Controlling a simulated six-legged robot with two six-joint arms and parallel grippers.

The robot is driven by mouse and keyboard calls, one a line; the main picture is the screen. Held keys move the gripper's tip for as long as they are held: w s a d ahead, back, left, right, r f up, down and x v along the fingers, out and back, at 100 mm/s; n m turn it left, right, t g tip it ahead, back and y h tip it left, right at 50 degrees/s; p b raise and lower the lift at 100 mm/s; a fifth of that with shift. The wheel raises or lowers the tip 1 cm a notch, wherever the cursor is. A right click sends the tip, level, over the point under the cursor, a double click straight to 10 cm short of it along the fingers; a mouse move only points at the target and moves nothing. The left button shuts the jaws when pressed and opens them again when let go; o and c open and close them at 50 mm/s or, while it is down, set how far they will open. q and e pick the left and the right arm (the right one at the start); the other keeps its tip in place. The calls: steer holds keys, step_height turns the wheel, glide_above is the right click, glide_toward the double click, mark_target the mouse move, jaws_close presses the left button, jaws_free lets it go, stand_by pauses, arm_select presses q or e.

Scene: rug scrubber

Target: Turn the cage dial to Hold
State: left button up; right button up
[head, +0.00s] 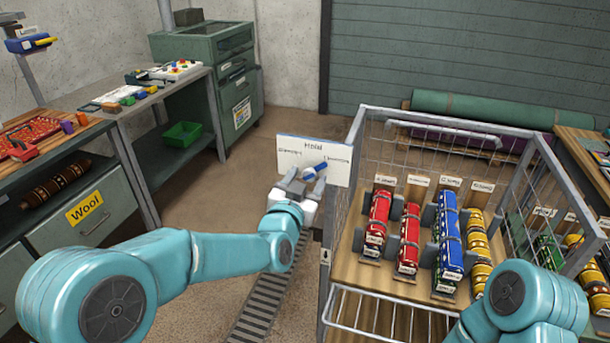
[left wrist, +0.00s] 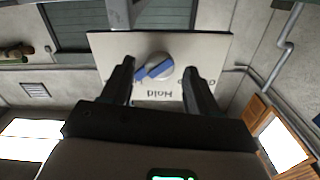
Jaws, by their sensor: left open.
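The cage dial (head: 316,170) has a blue bar handle and sits on a white panel (head: 342,165) at the cage's left front corner. The panel reads "Hold" at top centre, with smaller labels left and right. In the head view the bar tilts up to the right, not straight at Hold. The left wrist view shows the dial (left wrist: 157,68) upside down on the panel (left wrist: 215,45), its grey round base behind the bar. My left gripper (head: 300,182) is open before the dial, with a finger on each side; contact is unclear. My right gripper is out of view.
The wire cage (head: 345,205) holds red, blue and yellow banded rolls in upright holders. A slatted floor grate (head: 262,305) runs beside it. Left stand a workbench with a yellow "Wool" drawer (head: 85,208) and a green cabinet (head: 232,75). Open floor lies between bench and cage.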

arm_select(q)
steer(key=shift+w+d, duration=0.2)
steer(key=shift+a, duration=0.15)
steer(key=shift+c, duration=0.9)
steer(key=shift+s, duration=0.1)
steer(key=c, duration=0.8)
steer(key=shift+f+b, duration=0.2)
steer(key=shift+b, duration=0.45)
steer(key=shift+c, duration=0.2)
steer(key=n+b, duration=0.6)
steer(key=b, duration=0.3)
steer(key=shift+f+n+b, duration=0.1)
steer(key=shift+n+b, duration=0.2)
steer(key=shift+a+r+n+b, duration=0.1)
steer(key=shift+r+n+b, duration=0.1)
steer(key=shift+n+b, duration=1.35)
steer(key=shift+r, duration=0.1)
steer(key=o, duration=1)
